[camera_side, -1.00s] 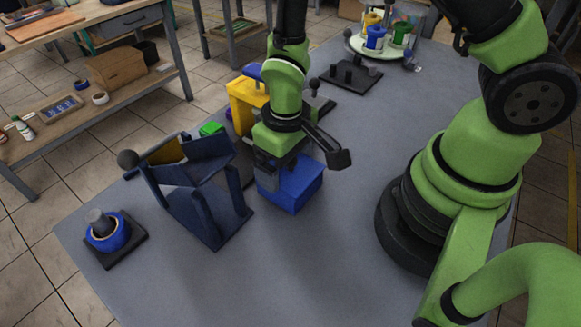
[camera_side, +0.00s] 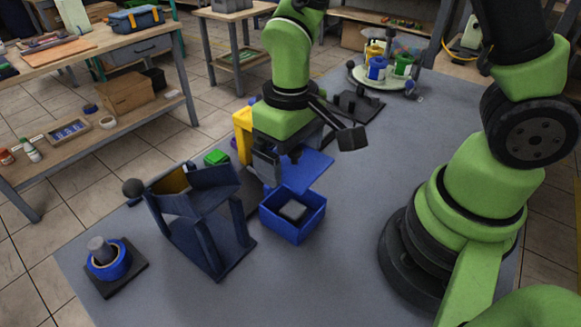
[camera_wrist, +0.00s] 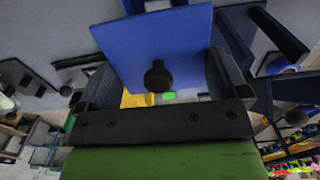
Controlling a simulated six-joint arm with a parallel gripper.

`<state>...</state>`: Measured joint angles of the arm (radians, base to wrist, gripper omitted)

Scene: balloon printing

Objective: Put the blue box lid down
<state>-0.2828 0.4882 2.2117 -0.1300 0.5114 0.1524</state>
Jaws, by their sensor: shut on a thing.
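The blue box lid (camera_side: 312,170) is a flat square plate with a dark round knob. In the wrist view the lid (camera_wrist: 150,35) spans between my fingers, with its knob facing the camera. My gripper (camera_side: 280,163) is shut on the lid and holds it above and behind the box in the side view. The blue box (camera_side: 300,233) stands open on the table, with a dark block (camera_side: 293,210) inside. Part of the lid is hidden behind my gripper in the side view.
A dark blue angled stand (camera_side: 210,225) is left of the box. A blue ring on a post (camera_side: 107,262) is farther left. A green block (camera_side: 216,157) and a yellow stand (camera_side: 242,125) are behind. A round tray of cups (camera_side: 370,82) is far back. Table right of the box is clear.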

